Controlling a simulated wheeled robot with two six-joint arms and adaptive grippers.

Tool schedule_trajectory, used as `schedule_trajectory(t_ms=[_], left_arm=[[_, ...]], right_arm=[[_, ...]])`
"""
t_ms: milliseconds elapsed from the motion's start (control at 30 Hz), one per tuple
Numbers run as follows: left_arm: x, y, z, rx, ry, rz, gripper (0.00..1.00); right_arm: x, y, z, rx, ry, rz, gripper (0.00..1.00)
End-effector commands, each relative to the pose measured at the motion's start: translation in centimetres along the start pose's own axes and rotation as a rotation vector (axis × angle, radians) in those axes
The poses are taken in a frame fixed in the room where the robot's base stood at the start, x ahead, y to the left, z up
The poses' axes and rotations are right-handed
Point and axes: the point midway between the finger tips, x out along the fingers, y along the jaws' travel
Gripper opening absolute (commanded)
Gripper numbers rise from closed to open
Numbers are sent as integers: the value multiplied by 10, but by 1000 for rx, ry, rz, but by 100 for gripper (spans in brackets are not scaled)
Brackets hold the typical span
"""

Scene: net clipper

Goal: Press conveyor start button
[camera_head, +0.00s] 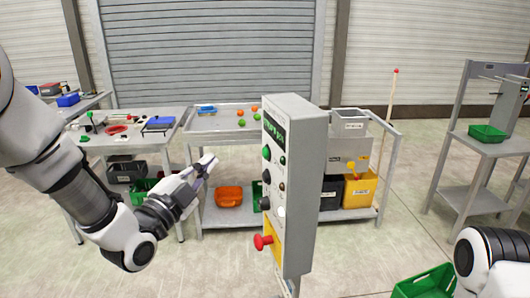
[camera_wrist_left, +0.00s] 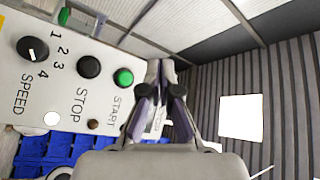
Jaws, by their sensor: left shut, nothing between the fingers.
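The grey control box (camera_head: 298,170) stands on a post in the middle of the head view. On its face are a green button (camera_head: 266,153), dark controls below it and a red mushroom button (camera_head: 262,242) on a yellow plate. In the left wrist view the green button marked START (camera_wrist_left: 123,77) lies just left of the fingertips, beside the black STOP button (camera_wrist_left: 88,67) and the SPEED knob (camera_wrist_left: 33,49). My left gripper (camera_head: 211,163) is shut and empty, left of the box; its fingertips (camera_wrist_left: 160,68) appear apart from the button. My right gripper is out of view.
A table (camera_head: 215,123) with orange and green balls stands behind the box, with bins on its lower shelf. A green crate (camera_head: 428,282) lies on the floor at the lower right. Open floor lies right of the box.

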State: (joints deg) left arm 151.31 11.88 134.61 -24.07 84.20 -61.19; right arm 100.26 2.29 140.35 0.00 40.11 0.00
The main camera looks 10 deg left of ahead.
Motion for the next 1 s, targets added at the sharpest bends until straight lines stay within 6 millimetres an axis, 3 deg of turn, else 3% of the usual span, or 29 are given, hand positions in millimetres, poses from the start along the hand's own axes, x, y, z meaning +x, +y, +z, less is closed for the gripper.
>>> schedule_trajectory(t_ms=[633,1000], left_arm=[[53,39,-39,3,2,2,0],[61,44,-44,-1,0,0,0]], right_arm=[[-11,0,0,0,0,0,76],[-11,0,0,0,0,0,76]])
